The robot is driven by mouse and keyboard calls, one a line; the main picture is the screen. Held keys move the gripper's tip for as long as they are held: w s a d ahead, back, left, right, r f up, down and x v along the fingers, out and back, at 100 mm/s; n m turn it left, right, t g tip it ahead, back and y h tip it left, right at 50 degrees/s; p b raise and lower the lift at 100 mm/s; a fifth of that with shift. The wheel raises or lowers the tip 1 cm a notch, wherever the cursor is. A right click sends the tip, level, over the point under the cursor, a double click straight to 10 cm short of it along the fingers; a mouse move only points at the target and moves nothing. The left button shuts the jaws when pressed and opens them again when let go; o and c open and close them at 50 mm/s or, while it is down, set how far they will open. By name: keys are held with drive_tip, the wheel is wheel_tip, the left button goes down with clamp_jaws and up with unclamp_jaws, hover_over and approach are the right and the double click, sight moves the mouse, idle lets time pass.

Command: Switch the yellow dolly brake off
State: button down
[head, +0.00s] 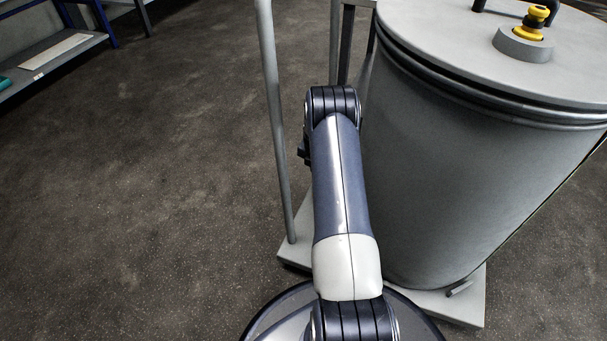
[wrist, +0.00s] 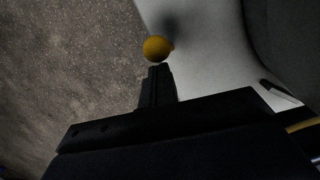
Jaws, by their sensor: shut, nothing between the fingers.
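The yellow dolly brake shows as a round yellow knob (wrist: 157,48) in the wrist view, at the edge of the pale dolly plate (wrist: 215,60). My gripper (wrist: 157,70) is shut and empty, its fingertips just below the knob in the picture. I cannot tell whether they touch it. In the head view the dolly plate (head: 455,307) sits under a large grey drum (head: 470,170). My arm covers part of the plate there, and neither the brake knob nor my fingertips can be made out.
A grey upright post (head: 273,120) rises from the dolly's left corner, beside my arm. A yellow-topped fitting (head: 537,20) sits on the drum lid. A small metal tab (head: 460,288) lies by the drum's foot. A shelf (head: 50,60) stands far left; the floor between is clear.

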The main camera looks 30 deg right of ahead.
drive_tip(key=w+d+f+b, duration=0.1)
drive_tip(key=w+d+b, duration=0.2)
drive_tip(key=d+b, duration=0.1)
drive_tip(key=shift+w+d+f, duration=0.25)
drive_tip(key=shift+w+d, duration=0.15)
drive_tip(key=shift+d, duration=0.25)
drive_tip(key=shift+d+b, duration=0.15)
drive_tip(key=shift+b, duration=0.15)
wheel_tip(320, 180, up, 11)
drive_tip(key=s+a+p, duration=0.1)
drive_tip(key=a+p, duration=0.1)
drive_tip(key=p, duration=0.3)
drive_tip(key=shift+s+a+r+g, duration=0.15)
drive_tip(key=shift+s+g, duration=0.1)
drive_tip(key=shift+g, duration=0.05)
wheel_tip(320, 180, down, 10)
drive_tip(key=w+d+b, duration=0.1)
drive_tip(key=d+b, duration=0.1)
drive_tip(key=b, duration=0.2)
drive_tip(key=shift+w, duration=0.3)
